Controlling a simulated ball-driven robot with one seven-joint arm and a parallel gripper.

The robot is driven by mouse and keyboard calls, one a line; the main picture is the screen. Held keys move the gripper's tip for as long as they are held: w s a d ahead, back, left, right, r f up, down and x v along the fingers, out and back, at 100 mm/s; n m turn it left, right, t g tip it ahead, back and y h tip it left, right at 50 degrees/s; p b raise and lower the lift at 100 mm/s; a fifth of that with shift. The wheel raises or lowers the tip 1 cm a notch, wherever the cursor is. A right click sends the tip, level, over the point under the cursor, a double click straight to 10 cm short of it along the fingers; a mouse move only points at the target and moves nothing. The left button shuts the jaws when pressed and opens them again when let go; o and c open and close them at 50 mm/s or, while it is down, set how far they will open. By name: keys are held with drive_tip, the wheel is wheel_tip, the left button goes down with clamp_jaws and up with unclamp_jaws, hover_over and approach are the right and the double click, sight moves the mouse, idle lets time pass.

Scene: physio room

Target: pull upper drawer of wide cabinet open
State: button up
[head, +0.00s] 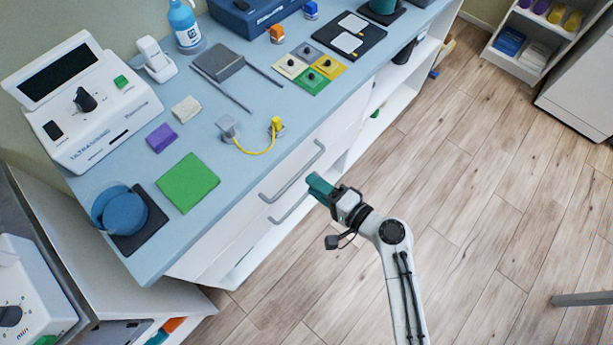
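The wide cabinet (222,240) is white with a light blue top and runs diagonally across the head view. Two grey bar handles show on its front. The upper drawer's handle (294,173) is just below the top edge, and the lower handle (285,212) is under it. The drawer fronts look shut. My gripper (318,186), with teal fingertips, is in front of the cabinet, to the right of the upper handle and close to the lower handle's right end. It appears apart from the upper handle. The gap between the fingers cannot be made out from this angle.
The cabinet top carries an ultrasound unit (80,98), a green pad (187,183), blue discs (127,210) and a yellow cable (262,150). Open shelves (388,88) lie right of the drawers. The wooden floor (480,200) to the right is mostly clear.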

drive_tip(key=shift+x, duration=2.1)
clamp_jaws()
